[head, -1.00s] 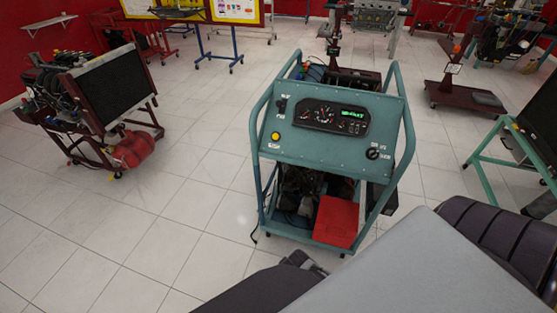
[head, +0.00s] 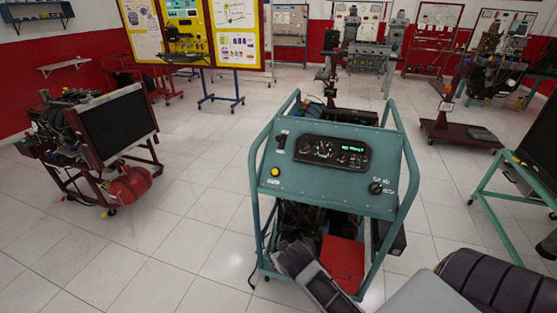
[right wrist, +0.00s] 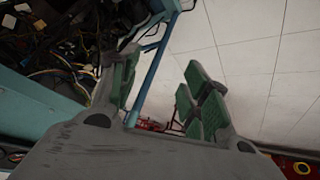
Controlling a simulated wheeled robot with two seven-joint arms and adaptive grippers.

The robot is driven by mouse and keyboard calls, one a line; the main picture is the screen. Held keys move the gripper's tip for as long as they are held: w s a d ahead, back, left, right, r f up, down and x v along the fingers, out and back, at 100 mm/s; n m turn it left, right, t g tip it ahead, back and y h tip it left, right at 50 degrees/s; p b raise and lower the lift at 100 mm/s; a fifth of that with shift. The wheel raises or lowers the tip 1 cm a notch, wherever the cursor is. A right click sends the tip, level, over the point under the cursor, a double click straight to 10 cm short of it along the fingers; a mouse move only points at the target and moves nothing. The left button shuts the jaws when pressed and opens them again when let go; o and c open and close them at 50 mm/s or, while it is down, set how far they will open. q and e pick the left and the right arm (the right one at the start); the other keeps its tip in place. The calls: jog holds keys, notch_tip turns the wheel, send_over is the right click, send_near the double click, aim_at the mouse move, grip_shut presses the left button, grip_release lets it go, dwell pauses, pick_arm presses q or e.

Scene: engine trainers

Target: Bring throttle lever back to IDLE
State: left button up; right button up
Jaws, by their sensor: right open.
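The teal engine trainer's sloped panel (head: 325,175) faces me in the head view. A small black lever (head: 282,141) stands at its upper left; I take it for the throttle lever, but its markings are too small to read. A black rotary knob (head: 376,187) sits at the right. My right gripper (head: 290,258) is below the panel, in front of the trainer's lower frame, apart from the lever. In the right wrist view its green-padded fingers (right wrist: 160,78) are spread with nothing between them. My left gripper is not in view.
The panel also has gauges with a lit green display (head: 352,149) and a yellow button (head: 275,171). A red box (head: 342,262) sits low in the frame. Another engine stand (head: 112,130) is at the left, a teal-legged stand (head: 495,225) at the right. Floor between is clear.

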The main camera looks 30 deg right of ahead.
jog(key=w+d+r+m+t+h, duration=0.2)
jog(key=w+d+r+t, duration=0.15)
jog(key=w+r, duration=0.35)
jog(key=w+d+r+m+t+h, duration=0.2)
jog(key=w+d+r, duration=0.3)
jog(key=w+r, duration=0.15)
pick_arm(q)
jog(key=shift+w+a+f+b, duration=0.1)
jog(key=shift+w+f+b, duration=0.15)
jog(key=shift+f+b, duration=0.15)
pick_arm(e)
jog(key=m+t+h, duration=0.2)
jog(key=t, duration=0.2)
send_near(279, 141)
jog(key=shift+v, duration=1.15)
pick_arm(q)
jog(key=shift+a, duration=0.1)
pick_arm(e)
jog(key=shift+w+a+r, duration=0.1)
jog(key=shift+w, duration=0.1)
jog(key=p+x, duration=0.1)
jog(key=x, duration=0.7)
jog(key=shift+s, duration=0.1)
jog(key=shift+x, duration=1.9)
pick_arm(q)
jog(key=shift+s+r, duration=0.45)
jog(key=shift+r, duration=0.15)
pick_arm(e)
jog(key=shift+x, duration=0.9)
